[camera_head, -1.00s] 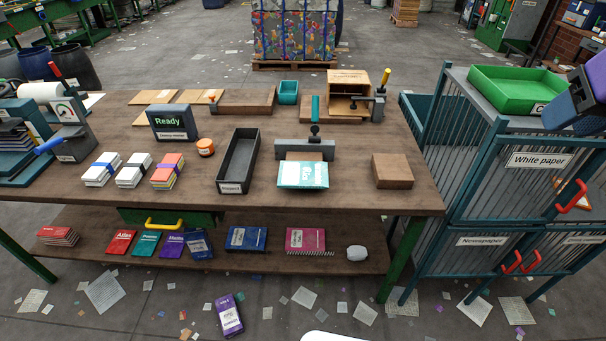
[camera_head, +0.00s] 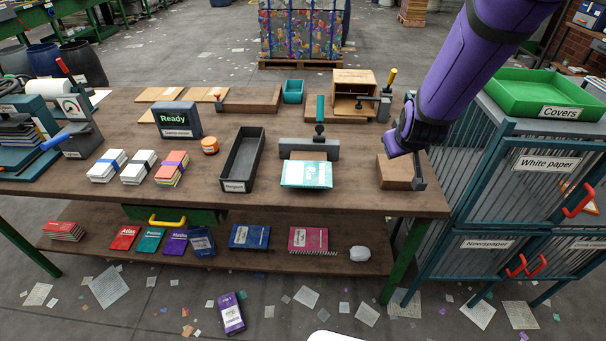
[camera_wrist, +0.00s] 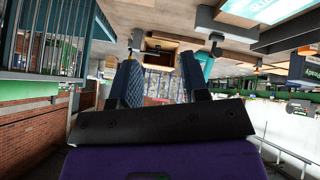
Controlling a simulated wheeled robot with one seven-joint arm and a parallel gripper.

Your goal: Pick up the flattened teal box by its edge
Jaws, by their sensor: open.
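The flattened teal box (camera_head: 306,174), a flat teal-and-white piece with white print, lies near the table's front edge, in front of a grey clamp bar (camera_head: 309,149). What seems to be its teal print also shows at the top right of the wrist view (camera_wrist: 272,8). My gripper (camera_head: 418,168) is to the right of the teal box, low beside the brown block, and apart from the box. Its jaws (camera_wrist: 159,72) are open and empty in the wrist view. My wrist hides part of the gripper in the head view.
The brown block (camera_head: 397,174) is close to my gripper; I cannot tell if they touch. A black tray (camera_head: 228,184) stands left of the teal box. An open wooden box (camera_head: 354,80) is behind. Cages with a green tray (camera_head: 540,107) stand at right.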

